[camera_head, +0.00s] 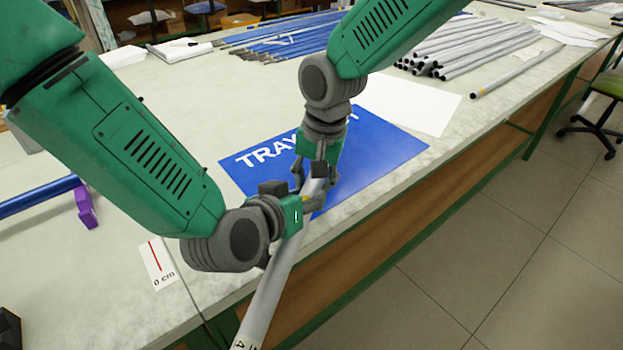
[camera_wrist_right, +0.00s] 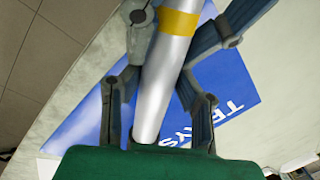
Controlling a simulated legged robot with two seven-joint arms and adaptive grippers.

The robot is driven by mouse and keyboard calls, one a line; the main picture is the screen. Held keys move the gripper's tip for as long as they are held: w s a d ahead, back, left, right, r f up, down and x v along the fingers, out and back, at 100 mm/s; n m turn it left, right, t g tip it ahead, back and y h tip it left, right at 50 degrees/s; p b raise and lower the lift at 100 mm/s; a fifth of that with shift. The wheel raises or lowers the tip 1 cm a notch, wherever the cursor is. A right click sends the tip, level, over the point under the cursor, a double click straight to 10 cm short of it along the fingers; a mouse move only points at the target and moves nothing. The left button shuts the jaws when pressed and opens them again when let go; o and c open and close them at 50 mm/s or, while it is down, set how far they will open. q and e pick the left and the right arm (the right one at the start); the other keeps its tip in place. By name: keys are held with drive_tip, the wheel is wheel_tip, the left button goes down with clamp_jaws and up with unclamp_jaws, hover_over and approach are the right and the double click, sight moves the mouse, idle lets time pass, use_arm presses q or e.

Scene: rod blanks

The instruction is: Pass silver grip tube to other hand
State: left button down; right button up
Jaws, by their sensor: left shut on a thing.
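The silver tube (camera_head: 272,292) slants from the front edge of the table up to my right gripper, with black marks near its lower end. My left gripper (camera_head: 291,212) is shut on the tube. My right gripper (camera_head: 315,178) comes down from above at the tube's upper end, with fingers on both sides of it. In the right wrist view the tube (camera_wrist_right: 160,80) has a yellow band and runs between my right fingers (camera_wrist_right: 158,88). Whether they press on it is unclear. Parts of the left gripper seem to show beyond them.
A blue tray mat (camera_head: 382,152) lies under the grippers, with a white sheet (camera_head: 425,105) behind it. Several grey rods (camera_head: 470,45) and blue rods (camera_head: 285,38) lie at the back. A blue rod (camera_head: 38,197) beside a purple piece (camera_head: 86,207) lies at left.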

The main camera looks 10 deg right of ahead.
use_arm(q)
drive_tip(key=c, duration=1.1)
unclamp_jaws()
drive_tip(key=shift+s+d, duration=0.1)
